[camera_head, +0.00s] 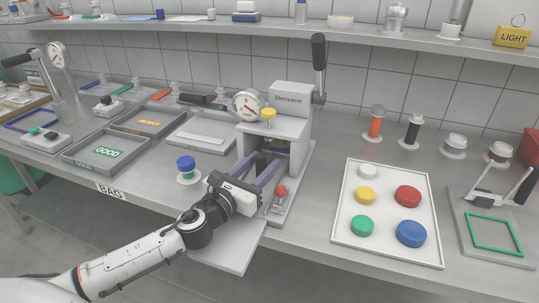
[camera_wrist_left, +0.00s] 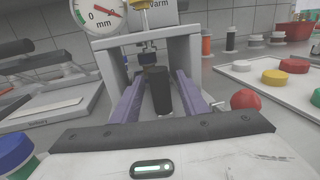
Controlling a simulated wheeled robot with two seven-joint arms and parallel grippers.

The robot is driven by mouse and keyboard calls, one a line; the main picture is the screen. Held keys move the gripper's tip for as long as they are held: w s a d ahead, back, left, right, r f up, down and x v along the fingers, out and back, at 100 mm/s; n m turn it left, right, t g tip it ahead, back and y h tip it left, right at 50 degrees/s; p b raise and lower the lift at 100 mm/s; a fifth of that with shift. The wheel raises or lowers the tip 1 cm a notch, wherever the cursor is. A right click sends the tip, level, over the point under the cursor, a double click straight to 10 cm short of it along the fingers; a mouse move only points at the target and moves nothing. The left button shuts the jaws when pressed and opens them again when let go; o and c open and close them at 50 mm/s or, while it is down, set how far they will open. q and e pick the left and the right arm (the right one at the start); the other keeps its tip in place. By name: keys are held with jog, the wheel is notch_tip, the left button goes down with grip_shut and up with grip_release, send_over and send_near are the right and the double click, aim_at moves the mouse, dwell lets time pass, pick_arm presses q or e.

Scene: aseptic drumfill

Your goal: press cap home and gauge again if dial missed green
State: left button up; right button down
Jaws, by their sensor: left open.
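My left gripper (camera_head: 262,174) is open, with its two purple fingers reaching into the grey Stenvarm press (camera_head: 290,100). In the left wrist view a black cylinder (camera_wrist_left: 158,90) stands upright between the fingers (camera_wrist_left: 158,98), with gaps on both sides. A dial gauge (camera_head: 248,106) sits at the press's upper left; it also shows in the left wrist view (camera_wrist_left: 93,16), cut off at the top. A yellow knob (camera_head: 268,113) is on the press front. My right gripper is not in view.
A blue-capped piece (camera_head: 186,165) stands left of my gripper. A white tray (camera_head: 340,238) with several coloured caps lies to the right. The GOOD tray (camera_head: 76,162) and REJECT tray (camera_head: 170,133) are left. A red-knobbed lever (camera_head: 281,191) is close to my gripper.

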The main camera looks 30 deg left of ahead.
pick_arm(q)
jog(key=shift+w, duration=1.9)
jog(key=shift+c, duration=0.4)
